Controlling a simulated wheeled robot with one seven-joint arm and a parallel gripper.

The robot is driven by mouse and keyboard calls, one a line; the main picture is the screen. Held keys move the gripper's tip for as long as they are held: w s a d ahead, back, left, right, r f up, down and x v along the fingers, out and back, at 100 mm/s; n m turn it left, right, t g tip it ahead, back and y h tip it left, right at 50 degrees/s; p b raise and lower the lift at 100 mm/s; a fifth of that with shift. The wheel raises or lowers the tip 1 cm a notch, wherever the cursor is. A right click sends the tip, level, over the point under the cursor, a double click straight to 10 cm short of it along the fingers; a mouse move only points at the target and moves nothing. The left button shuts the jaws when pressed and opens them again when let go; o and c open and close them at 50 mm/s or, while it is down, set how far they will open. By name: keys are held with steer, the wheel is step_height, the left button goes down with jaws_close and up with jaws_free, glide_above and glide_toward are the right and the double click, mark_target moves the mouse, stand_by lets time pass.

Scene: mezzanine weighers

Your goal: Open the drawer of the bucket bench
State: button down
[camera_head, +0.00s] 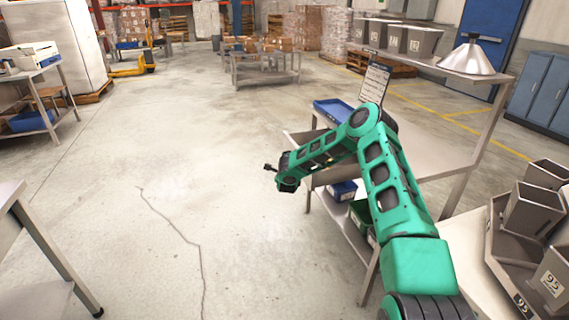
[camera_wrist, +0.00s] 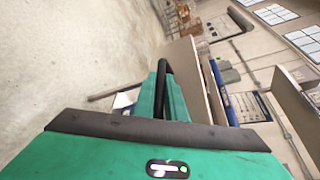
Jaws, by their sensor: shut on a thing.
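The bucket bench (camera_head: 440,66) stands to the right in the head view, with several grey buckets (camera_head: 418,41) on its upper shelf. My gripper (camera_head: 272,168) is at the bench's left side, beyond the worktop edge. In the wrist view, my gripper (camera_wrist: 163,92) is shut on a dark bar handle (camera_wrist: 161,72). A pale panel (camera_wrist: 186,72) of the bench lies just right of the handle. My green arm hides much of the drawer area in the head view, so I cannot tell how far the drawer stands out.
A blue tray (camera_head: 333,110) lies on the worktop, and bins (camera_head: 342,190) sit on the lower shelf. A metal funnel (camera_head: 467,57) stands on the upper shelf. More metal buckets (camera_head: 533,208) are at the near right. The floor left of my gripper is clear.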

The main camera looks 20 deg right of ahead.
steer(key=shift+f, duration=0.15)
steer(key=c, duration=1.8)
jaws_free()
steer(key=shift+s+a, duration=0.1)
steer(key=shift+s, duration=0.05)
steer(key=v, duration=1)
steer(key=shift+s, duration=0.1)
steer(key=shift+a, duration=0.1)
